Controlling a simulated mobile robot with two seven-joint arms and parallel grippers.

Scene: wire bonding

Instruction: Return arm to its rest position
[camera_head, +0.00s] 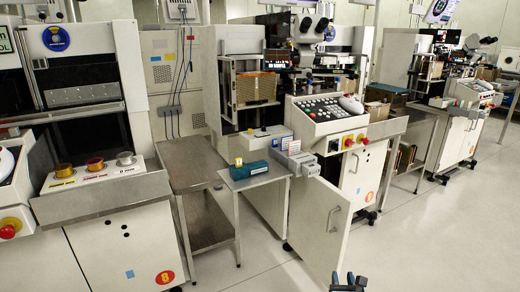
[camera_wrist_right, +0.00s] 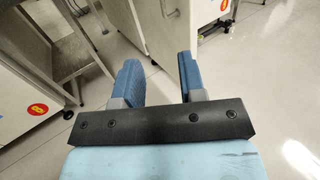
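My right gripper (camera_head: 348,283) shows at the bottom edge of the head view, low in front of an open white cabinet door. In the right wrist view its two blue fingers (camera_wrist_right: 163,80) stand apart with nothing between them, so it is open and empty. The floor and a white cabinet show beyond the fingertips. My left gripper is not in the head view.
The open cabinet door (camera_head: 320,225) with a handle juts toward me. A steel side table (camera_head: 190,165) and a small shelf with a teal device (camera_head: 249,170) stand left of it. A control panel (camera_head: 325,115) is behind. Floor (camera_head: 430,240) at right is clear.

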